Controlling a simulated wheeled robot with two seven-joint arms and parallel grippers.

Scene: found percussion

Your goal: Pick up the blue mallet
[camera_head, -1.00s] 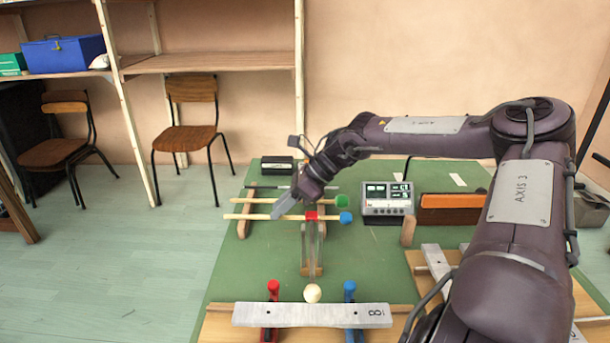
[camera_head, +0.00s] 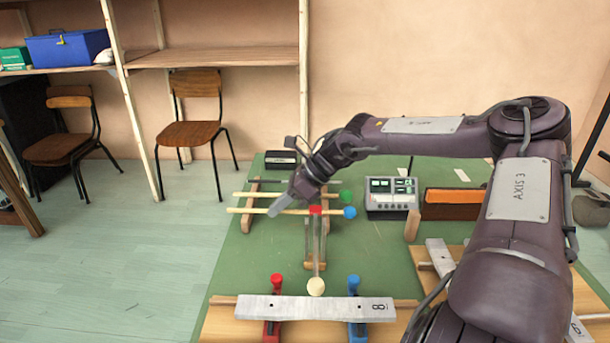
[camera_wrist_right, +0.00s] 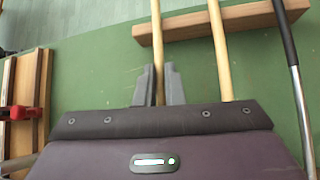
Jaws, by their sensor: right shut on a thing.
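The blue mallet has a blue head (camera_head: 350,212) and a long pale wooden handle (camera_head: 240,210). It lies level beside a green-headed mallet (camera_head: 346,197). My right gripper (camera_head: 280,208) is at the blue mallet's handle, left of its head. In the right wrist view its two grey fingers (camera_wrist_right: 156,88) are shut on the handle (camera_wrist_right: 157,40), the leftmost one. The green mallet's handle (camera_wrist_right: 220,50) is just to the right, outside the fingers. I cannot see a clear gap between the held handle and the rack. My left gripper is not in view.
A wooden rack bar (camera_wrist_right: 190,27) runs under the handles, with a metal rod (camera_wrist_right: 292,70) to the right. A red-topped stand with a pale ball (camera_head: 316,286) is in front. A grey metal bar (camera_head: 315,309) and a meter box (camera_head: 391,197) are nearby on the green table (camera_head: 240,262).

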